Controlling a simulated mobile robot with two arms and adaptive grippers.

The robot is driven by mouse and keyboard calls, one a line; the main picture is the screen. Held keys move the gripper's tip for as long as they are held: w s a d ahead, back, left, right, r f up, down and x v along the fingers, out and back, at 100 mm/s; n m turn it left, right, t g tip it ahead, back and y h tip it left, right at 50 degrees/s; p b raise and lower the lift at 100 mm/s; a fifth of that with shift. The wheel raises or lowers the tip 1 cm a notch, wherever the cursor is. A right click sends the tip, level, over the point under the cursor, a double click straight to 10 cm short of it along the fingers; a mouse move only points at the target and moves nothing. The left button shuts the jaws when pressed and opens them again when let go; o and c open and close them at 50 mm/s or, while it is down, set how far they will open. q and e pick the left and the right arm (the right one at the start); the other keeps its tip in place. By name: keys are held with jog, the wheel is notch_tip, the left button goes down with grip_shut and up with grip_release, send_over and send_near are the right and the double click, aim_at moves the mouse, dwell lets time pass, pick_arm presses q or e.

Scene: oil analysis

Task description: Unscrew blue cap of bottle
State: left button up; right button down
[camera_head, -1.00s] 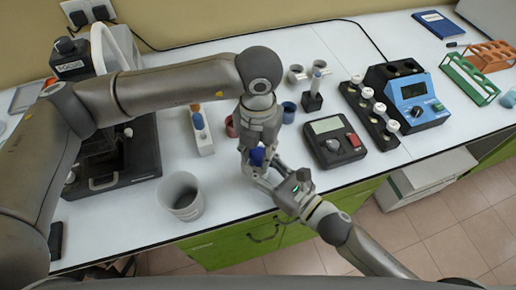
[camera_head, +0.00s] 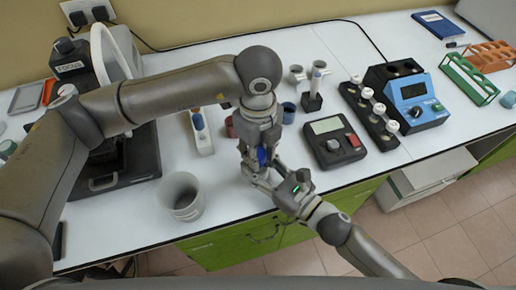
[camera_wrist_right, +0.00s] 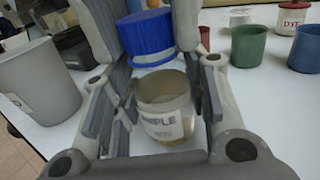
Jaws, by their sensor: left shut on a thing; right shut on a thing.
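The sample bottle (camera_wrist_right: 166,118) is a small, labelled jar held between the fingers of my right gripper (camera_head: 268,180). Its open rim shows in the right wrist view. The blue cap (camera_wrist_right: 146,34) is above the bottle and slightly tilted, with a visible pale gap between them. My left gripper (camera_head: 259,160) is shut on the cap from above, with its fingers on both sides. In the head view, the cap (camera_head: 262,157) is mostly hidden by the left fingers, and the bottle is hard to make out between the grippers.
A grey beaker (camera_head: 181,196) stands left of the grippers. A white rack (camera_head: 203,142) is behind it. Red (camera_head: 231,127) and blue (camera_head: 289,112) cups stand behind the grippers. A dark meter (camera_head: 335,143) lies to the right. The table's front edge is below the grippers.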

pick_arm(q)
jog(key=shift+r, duration=0.2)
dwell(0.4)
jog(key=shift+r, duration=0.9)
jog(key=shift+r, duration=2)
pick_arm(e)
jog(key=c, duration=0.8)
grip_release()
jog(key=shift+o, duration=0.2)
